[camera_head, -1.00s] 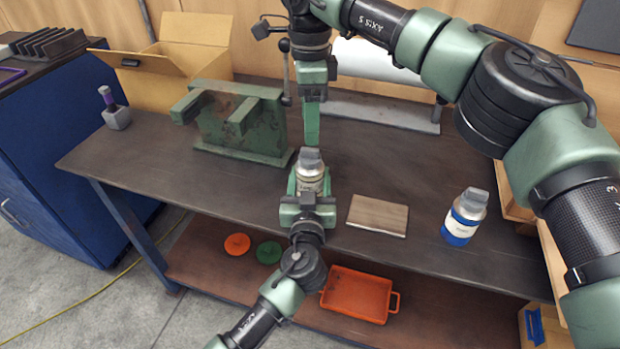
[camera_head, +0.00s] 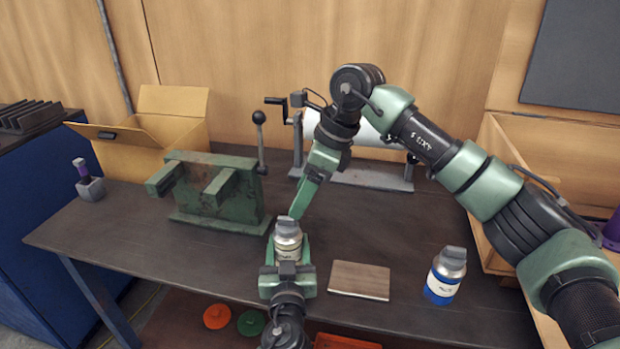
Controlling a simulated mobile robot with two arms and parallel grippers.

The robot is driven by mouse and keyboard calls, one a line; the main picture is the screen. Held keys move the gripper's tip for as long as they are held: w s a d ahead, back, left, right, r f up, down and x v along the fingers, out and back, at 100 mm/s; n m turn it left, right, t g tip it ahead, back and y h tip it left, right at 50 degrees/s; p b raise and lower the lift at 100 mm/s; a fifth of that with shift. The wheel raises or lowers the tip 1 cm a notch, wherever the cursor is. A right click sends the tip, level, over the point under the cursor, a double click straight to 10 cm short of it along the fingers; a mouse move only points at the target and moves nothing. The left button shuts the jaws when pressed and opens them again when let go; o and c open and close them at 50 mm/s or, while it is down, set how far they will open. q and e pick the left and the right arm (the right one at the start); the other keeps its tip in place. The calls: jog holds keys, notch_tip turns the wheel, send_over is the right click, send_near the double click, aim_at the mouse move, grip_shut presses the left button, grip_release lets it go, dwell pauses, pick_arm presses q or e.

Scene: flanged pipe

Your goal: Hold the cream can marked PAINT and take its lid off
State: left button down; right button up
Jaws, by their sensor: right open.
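The cream can (camera_head: 288,250) stands upright on the dark workbench near its front edge, with a grey lid (camera_head: 286,224) on top. Its label is too small to read. My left gripper (camera_head: 288,262) comes from the front, with its fingers on both sides of the can, shut on it. My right gripper (camera_head: 301,204) is tilted, its fingertips pointing down and left just above and behind the lid. It is open, though its fingers overlap in this view. Whether it touches the lid I cannot tell.
A green metal fixture (camera_head: 215,190) with a lever stands behind left, near an open cardboard box (camera_head: 160,135). The front left bench top is clear.

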aim_at(285, 217)
jog(key=x, duration=0.7)
jog(key=shift+f, duration=0.15)
jog(key=shift+c, duration=0.3)
grip_shut()
jog(key=shift+a+r, duration=0.1)
jog(key=shift+r, duration=1)
jog(key=shift+r, duration=0.1)
jog(key=shift+r, duration=1.9)
pick_arm(q)
jog(key=shift+c, duration=2.2)
grip_release()
